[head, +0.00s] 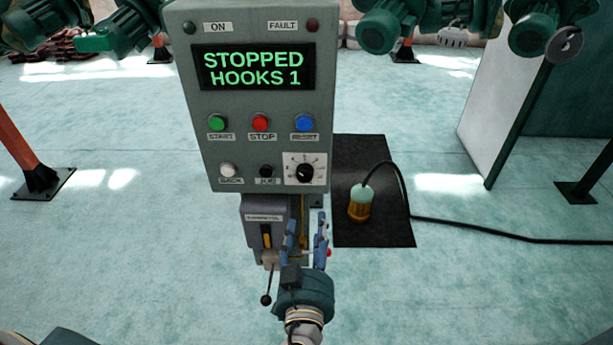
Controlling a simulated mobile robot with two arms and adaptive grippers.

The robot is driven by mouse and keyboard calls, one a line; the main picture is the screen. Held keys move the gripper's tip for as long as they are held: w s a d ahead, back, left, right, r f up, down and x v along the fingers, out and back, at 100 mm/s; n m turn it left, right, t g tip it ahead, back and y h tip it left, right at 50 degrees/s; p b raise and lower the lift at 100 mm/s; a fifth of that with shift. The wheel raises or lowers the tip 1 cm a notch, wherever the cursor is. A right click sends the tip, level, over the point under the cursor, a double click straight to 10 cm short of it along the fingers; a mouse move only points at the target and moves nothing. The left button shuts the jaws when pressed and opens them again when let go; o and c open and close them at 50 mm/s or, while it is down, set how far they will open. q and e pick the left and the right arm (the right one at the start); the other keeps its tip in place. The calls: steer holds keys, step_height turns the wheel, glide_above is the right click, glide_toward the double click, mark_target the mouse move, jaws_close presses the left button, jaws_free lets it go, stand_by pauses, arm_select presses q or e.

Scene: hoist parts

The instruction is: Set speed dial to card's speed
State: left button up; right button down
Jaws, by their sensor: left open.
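The speed dial (305,173) is a black knob on a white marked plate, at the lower right of the grey control panel (204,120). Its markings and pointer are too small to read. The panel's screen (253,67) reads "STOPPED HOOKS 1" in green. I cannot make out a card with a speed on it. My left gripper (306,226) is below the panel, with its two blue fingers pointing up and apart, empty. Its fingertips are under the dial and, in the picture, a little below the panel's bottom edge. My right gripper is not in view.
Green, red, blue, white and black buttons surround the dial on the panel. A grey box with a lever (266,299) hangs below it. A dark mat (375,225) with a corded lamp-like device (360,205) lies to the right. Green motors hang above; the floor is mostly clear.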

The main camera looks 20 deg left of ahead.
mark_target(305, 178)
arm_select(q)
step_height(305, 178, up, 6)
steer(key=a+n+t, duration=0.1)
steer(key=n, duration=0.1)
steer(key=shift+y, duration=0.4)
steer(key=p+x, duration=0.2)
steer(key=x, duration=0.2)
steer(key=p+x, duration=0.3)
steer(key=x, duration=0.1)
steer(key=shift+w+a+f, duration=0.2)
steer(key=shift+a+f, duration=0.05)
steer(key=shift+w+a+f, duration=0.15)
steer(key=shift+w+a, duration=0.05)
steer(key=shift+w, duration=0.4)
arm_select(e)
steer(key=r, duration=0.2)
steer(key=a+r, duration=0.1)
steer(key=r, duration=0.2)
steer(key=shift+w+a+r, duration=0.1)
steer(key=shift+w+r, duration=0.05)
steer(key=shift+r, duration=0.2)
arm_select(q)
steer(key=c, duration=1)
steer(key=shift+f, duration=0.1)
steer(key=shift+c, duration=0.8)
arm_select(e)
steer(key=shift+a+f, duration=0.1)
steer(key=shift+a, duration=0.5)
